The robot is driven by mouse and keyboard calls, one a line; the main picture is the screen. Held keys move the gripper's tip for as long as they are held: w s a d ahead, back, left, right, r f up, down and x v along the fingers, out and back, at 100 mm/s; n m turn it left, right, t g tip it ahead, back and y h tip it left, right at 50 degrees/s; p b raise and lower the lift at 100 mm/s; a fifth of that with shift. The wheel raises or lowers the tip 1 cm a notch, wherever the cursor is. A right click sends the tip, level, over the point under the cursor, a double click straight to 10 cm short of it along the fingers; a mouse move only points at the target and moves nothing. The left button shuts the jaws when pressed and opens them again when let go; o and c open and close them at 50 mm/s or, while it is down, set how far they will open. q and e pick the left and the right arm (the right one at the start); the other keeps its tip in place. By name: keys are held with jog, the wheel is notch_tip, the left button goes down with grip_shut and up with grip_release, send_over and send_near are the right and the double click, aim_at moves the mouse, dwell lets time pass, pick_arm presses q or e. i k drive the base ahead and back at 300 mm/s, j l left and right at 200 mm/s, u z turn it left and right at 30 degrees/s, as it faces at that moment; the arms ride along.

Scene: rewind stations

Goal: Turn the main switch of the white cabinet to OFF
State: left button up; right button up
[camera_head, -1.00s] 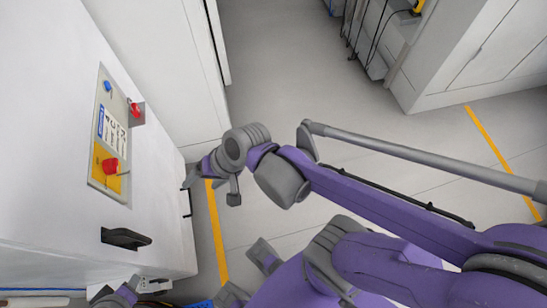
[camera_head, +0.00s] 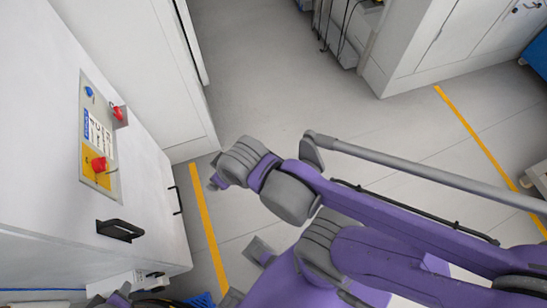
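The white cabinet (camera_head: 45,150) fills the left side. Its upright control panel (camera_head: 112,180) carries a red main switch (camera_head: 98,164) on a yellow plate, above a black handle. The lettering is too small to read for the switch's position. My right gripper (camera_head: 214,182) is in front of the cabinet, to the right of the panel and clearly apart from the switch. It is seen edge-on, so its opening is unclear. Part of my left gripper (camera_head: 115,298) shows at the bottom edge, below the black handle, mostly cut off.
The black handle (camera_head: 120,230) sticks out from the cabinet. Another white cabinet (camera_head: 140,70) stands behind.

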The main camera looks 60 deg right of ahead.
aim_at(98, 164)
jog(key=k+j+z, duration=0.15)
jog(key=k+j, duration=0.35)
jog(key=k, duration=0.15)
jog(key=i+l+z, duration=0.45)
jog(key=i+z, duration=0.2)
jog(key=i, duration=0.15)
jog(key=i+l+z, duration=0.1)
jog(key=i+z, duration=0.2)
jog(key=i+l+u, duration=0.15)
jog(key=i+u, duration=0.2)
jog(key=i, duration=0.15)
jog(key=i+l+u, duration=0.35)
jog(key=i, duration=0.15)
